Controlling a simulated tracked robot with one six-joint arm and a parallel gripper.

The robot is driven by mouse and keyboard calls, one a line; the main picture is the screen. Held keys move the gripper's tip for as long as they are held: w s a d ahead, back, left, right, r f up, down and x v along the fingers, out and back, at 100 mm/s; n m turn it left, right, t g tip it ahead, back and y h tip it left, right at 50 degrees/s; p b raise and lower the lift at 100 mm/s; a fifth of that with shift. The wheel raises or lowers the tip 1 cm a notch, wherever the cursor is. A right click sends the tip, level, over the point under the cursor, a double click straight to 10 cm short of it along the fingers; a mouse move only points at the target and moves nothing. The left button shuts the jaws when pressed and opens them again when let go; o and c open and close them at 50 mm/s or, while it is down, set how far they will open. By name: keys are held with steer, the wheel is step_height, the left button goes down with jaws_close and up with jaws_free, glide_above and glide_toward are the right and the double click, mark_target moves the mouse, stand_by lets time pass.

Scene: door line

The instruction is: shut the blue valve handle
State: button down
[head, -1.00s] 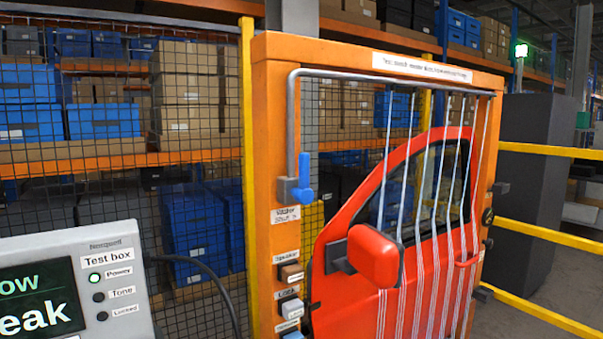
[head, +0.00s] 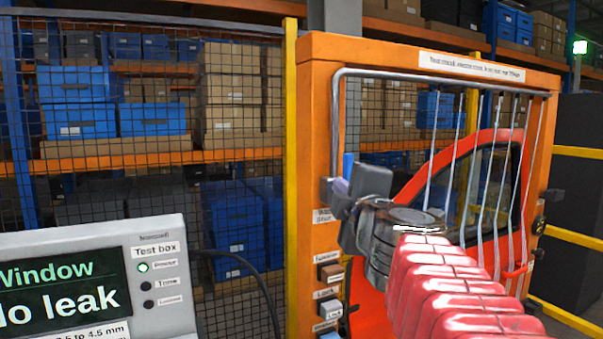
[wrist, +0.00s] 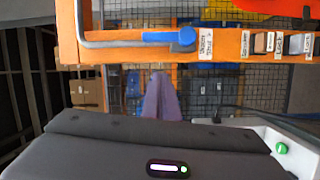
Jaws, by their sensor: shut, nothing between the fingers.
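The blue valve handle (head: 348,164) is on the left post of the orange frame, at the lower end of the grey pipe. In the head view only its upper part shows; my gripper hides the rest. In the wrist view the handle (wrist: 168,37) shows whole and lies along the pipe. My gripper (head: 342,198) is in front of the valve in the head view, shut and empty. In the wrist view its narrow fingers (wrist: 158,82) are below the handle, with a gap in the picture between them. I cannot tell contact from the head view.
A red car door (head: 490,190) stands inside the orange frame (head: 313,110), with pale streams over it. Labelled buttons (head: 330,272) are below the valve. The test box (head: 95,280) at lower left reads "Window" and "No leak". A mesh fence (head: 150,180) is behind.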

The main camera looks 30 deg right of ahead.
mark_target(345, 172)
steer(key=shift+w+d+r+n+y, duration=0.1)
steer(key=shift+r+n+y, duration=0.2)
steer(key=shift+n, duration=0.35)
steer(key=shift+w+d+r+n+y, duration=0.1)
steer(key=shift+n+y, duration=0.3)
steer(key=shift+n, duration=0.25)
steer(key=shift+w+f, duration=0.1)
steer(key=shift+w+d, duration=1.15)
steer(key=shift+w, duration=0.35)
steer(key=shift+w+d, duration=1.15)
steer(key=shift+w, duration=0.4)
steer(key=shift+w+d, duration=1.15)
steer(key=shift+w, duration=0.35)
steer(key=shift+d, duration=0.25)
steer(key=shift+a, duration=0.2)
steer(key=shift+d, duration=0.1)
